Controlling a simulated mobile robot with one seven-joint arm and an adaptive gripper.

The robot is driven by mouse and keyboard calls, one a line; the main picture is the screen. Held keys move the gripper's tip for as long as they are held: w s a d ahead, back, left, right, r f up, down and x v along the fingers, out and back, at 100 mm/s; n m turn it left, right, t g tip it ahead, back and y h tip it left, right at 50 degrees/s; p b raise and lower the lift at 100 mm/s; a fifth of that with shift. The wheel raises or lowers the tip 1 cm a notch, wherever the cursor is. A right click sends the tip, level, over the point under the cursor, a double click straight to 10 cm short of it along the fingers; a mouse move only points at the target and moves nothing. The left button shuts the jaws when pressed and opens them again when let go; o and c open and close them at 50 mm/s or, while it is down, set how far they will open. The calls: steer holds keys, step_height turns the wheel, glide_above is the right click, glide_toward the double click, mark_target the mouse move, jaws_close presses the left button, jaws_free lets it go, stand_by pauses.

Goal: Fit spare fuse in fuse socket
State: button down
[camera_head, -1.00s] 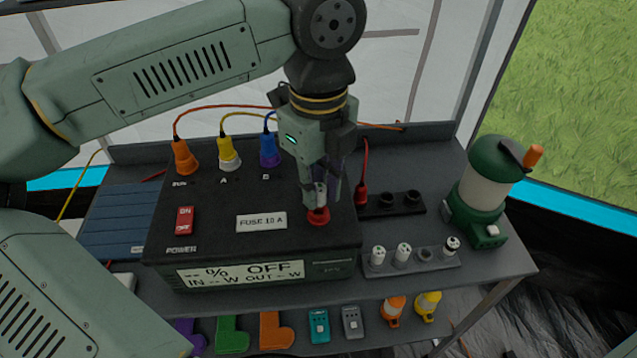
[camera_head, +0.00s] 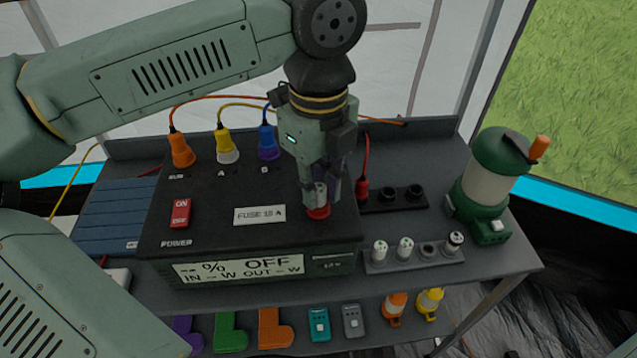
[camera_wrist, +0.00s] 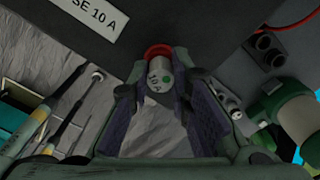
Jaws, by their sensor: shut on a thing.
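My gripper (camera_head: 320,203) points down over the front right of the black power box (camera_head: 205,235) and is shut on a pale fuse. In the wrist view the fuse (camera_wrist: 160,75) shows a green dot and small lettering on its end, between the two fingers. The red ring of the fuse socket (camera_head: 318,213) lies right under the fingertips, beside the "FUSE 10 A" label (camera_head: 260,215). The red ring (camera_wrist: 157,50) also shows at the fuse's far end in the wrist view. How deep the fuse sits in the socket is hidden.
A grey rack (camera_head: 405,263) to the right holds several fuses and has one empty hole. Behind it is a black socket strip (camera_head: 395,203) with a red plug (camera_head: 362,188). A green lantern (camera_head: 490,190) stands at the right. Orange, yellow and blue plugs stand at the box's back.

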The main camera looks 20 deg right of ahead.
steer(key=shift+f, duration=0.15)
steer(key=c, duration=1.4)
jaws_free()
step_height(320, 180, up, 12)
steer(key=shift+r, duration=0.1)
steer(key=shift+s, duration=0.1)
